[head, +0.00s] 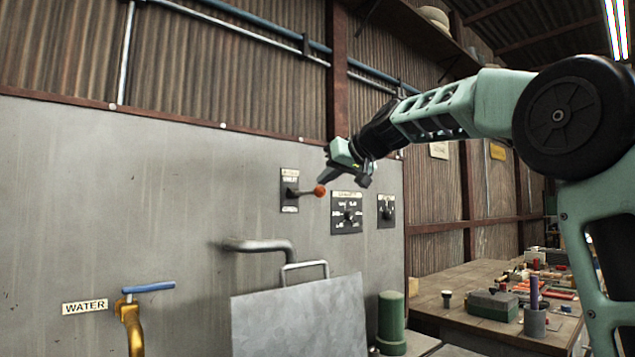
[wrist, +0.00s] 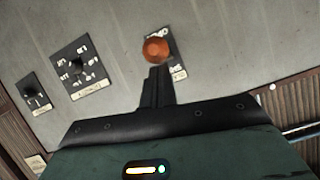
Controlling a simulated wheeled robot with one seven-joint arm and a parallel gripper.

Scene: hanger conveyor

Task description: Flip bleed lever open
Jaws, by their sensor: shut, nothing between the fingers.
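A lever with an orange-red ball knob (head: 319,190) sticks out to the right from a dark labelled plate (head: 289,190) on the grey panel. The lettering on the plate is too small to read. My gripper (head: 326,177) is shut and empty, with its fingertips just above the knob in the head view. In the wrist view the knob (wrist: 156,49) lies just beyond the shut fingertips (wrist: 157,70) and covers part of the plate. I cannot tell whether the fingertips touch the knob. The lever's arm is mostly hidden behind the knob in the wrist view.
Two dark dial plates (head: 346,212) (head: 386,211) sit right of the lever. Below are a bent pipe (head: 258,245), a grey metal sheet (head: 300,318) and a green cylinder (head: 391,318). A blue-handled water tap (head: 148,288) is at lower left. A cluttered workbench (head: 430,285) stands at right.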

